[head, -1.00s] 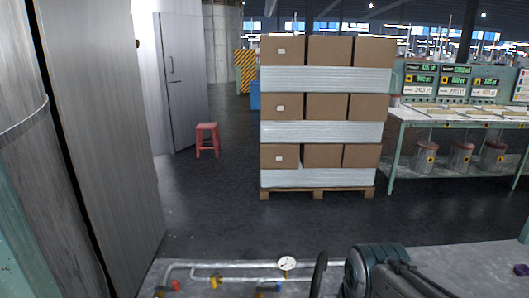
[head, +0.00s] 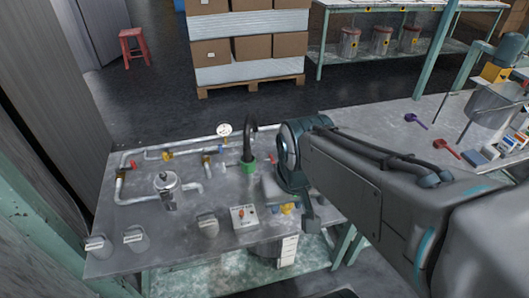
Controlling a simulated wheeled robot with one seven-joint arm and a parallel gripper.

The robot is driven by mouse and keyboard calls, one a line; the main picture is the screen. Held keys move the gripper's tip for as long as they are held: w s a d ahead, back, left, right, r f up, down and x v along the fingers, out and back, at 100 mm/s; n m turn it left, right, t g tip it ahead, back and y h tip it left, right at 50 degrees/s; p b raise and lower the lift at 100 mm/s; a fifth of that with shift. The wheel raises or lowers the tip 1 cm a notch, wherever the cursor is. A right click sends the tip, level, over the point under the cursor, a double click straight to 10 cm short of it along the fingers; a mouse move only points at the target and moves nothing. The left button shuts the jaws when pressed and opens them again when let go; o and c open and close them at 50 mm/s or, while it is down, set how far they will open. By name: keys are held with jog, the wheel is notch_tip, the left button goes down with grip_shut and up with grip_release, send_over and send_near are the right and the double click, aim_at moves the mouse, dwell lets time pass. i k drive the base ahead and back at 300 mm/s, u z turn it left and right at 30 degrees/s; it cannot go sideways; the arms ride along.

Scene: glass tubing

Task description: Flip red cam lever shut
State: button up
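A small red handle (head: 133,164) sits on the pipework at the left of the workbench. Another small red piece (head: 272,158) shows on the pipe right of the black hose, close to my arm's wrist. I cannot tell which of them is the red cam lever, or how a lever is set. My arm reaches in from the right over the bench. My gripper (head: 291,196) hangs low over the bench's right part, right of the control box. My wrist partly hides it, and its fingers are too unclear to show whether it is open or shut.
The grey bench (head: 150,255) carries metal pipes, a pressure gauge (head: 224,130), a black hose (head: 249,136) with a green collar, a lidded metal pot (head: 167,187), small cups (head: 136,238) and a control box (head: 244,217). A pallet of boxes (head: 250,50) stands behind.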

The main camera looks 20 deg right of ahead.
aim_at(265, 159)
jog(key=k, duration=0.35)
jog(key=z, duration=0.95)
jog(key=i, duration=0.6)
jog(key=u, duration=0.95)
jog(key=i, duration=0.5)
